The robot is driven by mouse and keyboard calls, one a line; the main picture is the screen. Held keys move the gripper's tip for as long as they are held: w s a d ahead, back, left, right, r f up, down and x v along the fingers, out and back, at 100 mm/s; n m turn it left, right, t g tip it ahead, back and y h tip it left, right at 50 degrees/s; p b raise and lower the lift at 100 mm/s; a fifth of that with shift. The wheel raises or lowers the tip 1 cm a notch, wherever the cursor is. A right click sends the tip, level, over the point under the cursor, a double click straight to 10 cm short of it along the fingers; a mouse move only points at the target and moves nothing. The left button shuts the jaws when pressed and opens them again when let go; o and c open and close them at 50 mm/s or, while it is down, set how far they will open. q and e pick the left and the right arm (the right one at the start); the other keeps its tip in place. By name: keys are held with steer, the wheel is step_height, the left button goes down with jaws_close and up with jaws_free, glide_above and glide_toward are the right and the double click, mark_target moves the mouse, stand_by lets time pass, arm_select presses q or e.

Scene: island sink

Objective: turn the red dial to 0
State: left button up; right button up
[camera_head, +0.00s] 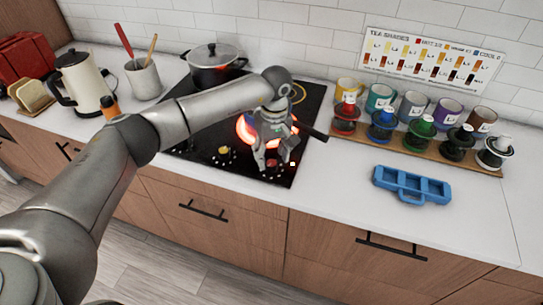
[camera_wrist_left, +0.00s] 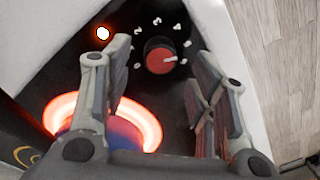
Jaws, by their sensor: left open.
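The red dial (camera_wrist_left: 158,57) shows in the left wrist view as a round red cap on a dark base, on the black cooktop. White digits ring part of it, too small to read surely. Its pale pointer line points to the right in that view. My left gripper (camera_wrist_left: 165,75) is open, with one finger on each side of the dial and no visible contact. In the head view the left gripper (camera_head: 273,160) is over the front right of the cooktop (camera_head: 200,112) and largely hides the dial.
A burner (camera_head: 244,128) glows orange-red close to my left gripper. A yellow dial (camera_head: 223,150) is to its left. A black pot (camera_head: 213,66) stands at the back. A blue tray (camera_head: 412,186) lies on the right counter, before a wooden rack (camera_head: 410,148) of canisters.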

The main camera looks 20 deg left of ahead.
mark_target(271, 165)
arm_select(q)
steer(key=shift+f, duration=1.3)
